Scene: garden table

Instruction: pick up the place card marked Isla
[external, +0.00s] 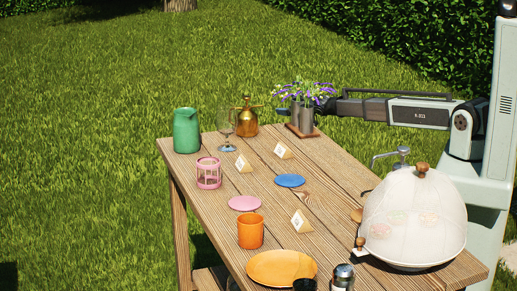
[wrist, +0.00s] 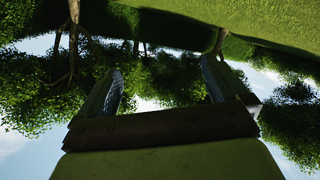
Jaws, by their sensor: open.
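Three small tent-shaped place cards stand on the wooden table: one (external: 243,163) left of centre towards the back, one (external: 283,151) further back to its right, and one (external: 301,221) nearer the front. Their markings are too small to read, so I cannot tell which is Isla. My gripper (wrist: 163,78) is open and empty in the wrist view, its two fingers apart against trees and sky. In the external view my arm reaches left beyond the table's back right side. Its end is partly hidden behind the flowers, away from the cards.
The table (external: 327,205) also holds a green pitcher (external: 186,131), a glass (external: 226,125), a brass sprayer (external: 247,118), flowers in grey vases (external: 306,117), a pink lantern (external: 209,173), blue (external: 290,181) and pink (external: 244,203) discs, an orange mug (external: 251,232), an orange plate (external: 282,267) and a mesh dome (external: 413,220).

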